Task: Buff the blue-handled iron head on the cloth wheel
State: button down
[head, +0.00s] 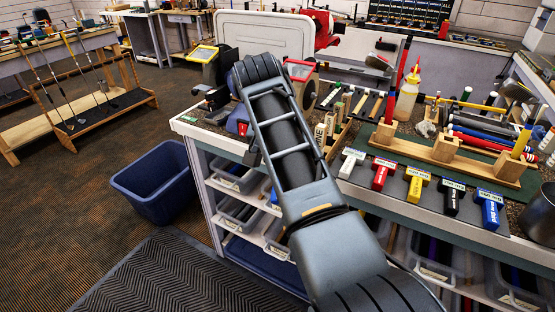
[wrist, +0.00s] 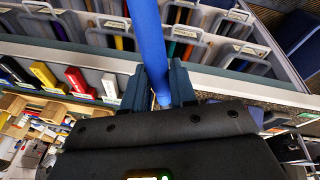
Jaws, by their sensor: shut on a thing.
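My gripper (wrist: 158,92) is shut on a blue handle (wrist: 146,35) in the wrist view. The handle runs up between the fingers and out of the top of the picture. The iron's head does not show there. In the head view my arm covers the gripper and the held club. A round, dull wheel (head: 309,94) beside red machine parts stands on the bench just right of my arm. It may be the cloth wheel, but my arm hides part of it. I cannot tell how far the club is from it.
The bench (head: 350,190) carries a wooden rack (head: 445,150), a squeeze bottle (head: 406,101) and a row of coloured headcover-like blocks along its front edge. Bins sit on shelves below. A blue tub (head: 155,185) stands on the floor at left, near a dark mat (head: 180,280).

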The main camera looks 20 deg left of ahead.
jog(key=w+b, duration=0.7)
jog(key=w, duration=0.1)
jog(key=shift+w+d, duration=0.25)
jog(key=shift+d, duration=0.2)
jog(key=shift+r, duration=0.35)
dwell(1.3)
jog(key=shift+w+d+p, duration=0.15)
jog(key=shift+d+p, duration=0.25)
jog(key=shift+p, duration=0.55)
dwell(1.2)
jog(key=shift+w+a+b, duration=0.15)
jog(key=shift+a+b, duration=0.25)
jog(key=shift+b, duration=0.9)
dwell(0.6)
jog(key=shift+w+d+p, duration=0.1)
jog(key=shift+d+p, duration=0.2)
jog(key=shift+p, duration=0.3)
dwell(0.5)
